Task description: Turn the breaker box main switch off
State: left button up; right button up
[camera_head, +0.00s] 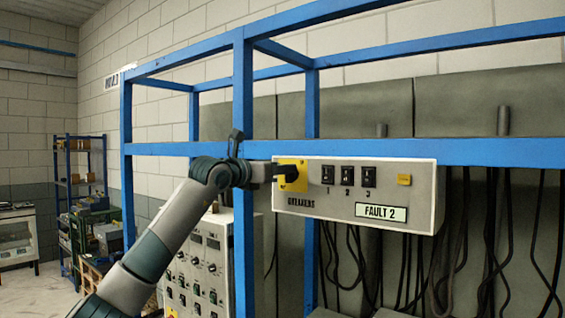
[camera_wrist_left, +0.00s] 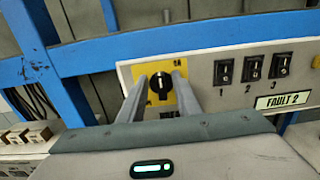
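The breaker box (camera_head: 335,205) is a pale panel on the blue frame, marked "BREAKERS" with a "FAULT 2" label (camera_head: 381,212). Its main switch is a round black knob (camera_wrist_left: 160,86) on a yellow plate (camera_wrist_left: 150,69). In the head view my left gripper (camera_head: 286,172) is in front of the plate (camera_head: 301,184) and hides most of the knob. In the left wrist view my left gripper (camera_wrist_left: 161,80) is open, one finger on each side of the knob, with gaps visible. The knob's pale mark looks about upright. My right gripper is not in view.
Three black breaker switches (camera_head: 347,176) and a small yellow button (camera_head: 404,180) are right of the main switch. Blue frame bars (camera_head: 243,110) stand close to my left arm. A grey control cabinet (camera_head: 210,255) is below left. Black cables (camera_head: 462,240) hang below the box.

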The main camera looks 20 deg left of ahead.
pick_arm(q)
jog(key=shift+w+d, duration=0.2)
jog(key=shift+w, duration=0.25)
grip_shut()
